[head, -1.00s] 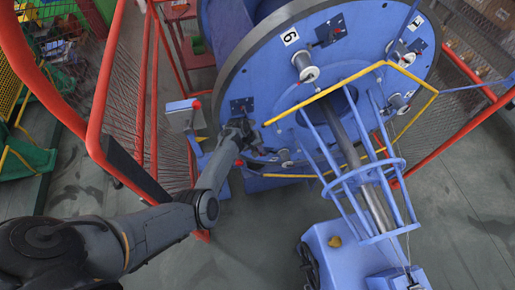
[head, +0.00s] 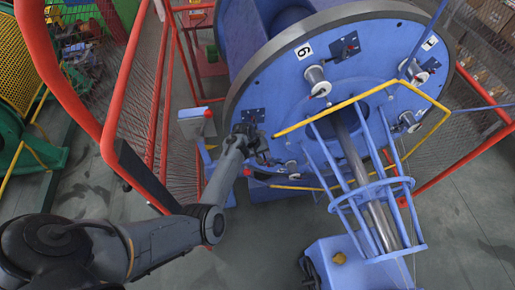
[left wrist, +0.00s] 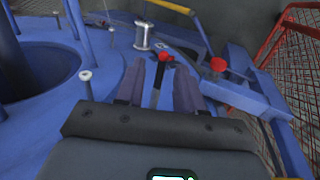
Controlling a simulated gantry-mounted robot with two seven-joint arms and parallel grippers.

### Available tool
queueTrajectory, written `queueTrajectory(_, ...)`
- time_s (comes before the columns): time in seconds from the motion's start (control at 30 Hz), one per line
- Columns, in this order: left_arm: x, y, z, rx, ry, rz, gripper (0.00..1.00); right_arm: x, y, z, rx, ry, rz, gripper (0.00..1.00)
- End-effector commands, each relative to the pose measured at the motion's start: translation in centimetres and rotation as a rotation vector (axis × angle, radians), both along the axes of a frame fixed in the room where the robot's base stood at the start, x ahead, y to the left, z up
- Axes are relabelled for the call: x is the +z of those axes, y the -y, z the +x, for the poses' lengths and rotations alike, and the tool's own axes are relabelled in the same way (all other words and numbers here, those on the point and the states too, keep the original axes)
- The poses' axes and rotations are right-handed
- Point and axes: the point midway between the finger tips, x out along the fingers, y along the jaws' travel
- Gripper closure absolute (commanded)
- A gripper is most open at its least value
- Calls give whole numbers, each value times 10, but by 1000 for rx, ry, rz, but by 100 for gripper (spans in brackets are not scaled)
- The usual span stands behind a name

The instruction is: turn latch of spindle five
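The large blue disc (head: 345,75) carries spindles and dark latch plates around its face; labels 6 and 1 show, but no 5 is readable. My left gripper (head: 262,150) is at the disc's lower left edge, covering part of a latch there. In the left wrist view my left gripper (left wrist: 158,88) is open. A dark latch lever (left wrist: 157,82) with a red knob (left wrist: 165,58) stands between its fingers, with gaps on both sides. Whether a finger touches it cannot be told. A silver spool (left wrist: 143,36) sits just beyond. My right gripper is not in view.
A yellow rail (head: 375,98) and blue cage bars (head: 365,190) stand in front of the disc. A red mesh guard (head: 135,110) and a grey box (head: 197,122) are close to my left arm. Open floor lies at the lower right.

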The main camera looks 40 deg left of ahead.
Motion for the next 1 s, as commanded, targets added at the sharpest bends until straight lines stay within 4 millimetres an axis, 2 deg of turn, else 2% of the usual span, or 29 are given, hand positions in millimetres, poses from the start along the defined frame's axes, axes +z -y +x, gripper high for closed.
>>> queueTrajectory(0.2,33,-8,-10,1,2,1,63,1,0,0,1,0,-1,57)
queueTrajectory(0.43,57,-15,-18,-1,1,1,63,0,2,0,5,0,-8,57)
queueTrajectory(0.6,65,-17,-21,-1,0,0,63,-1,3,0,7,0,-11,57)
queueTrajectory(1.0,66,-17,-21,-1,0,0,63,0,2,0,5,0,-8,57)
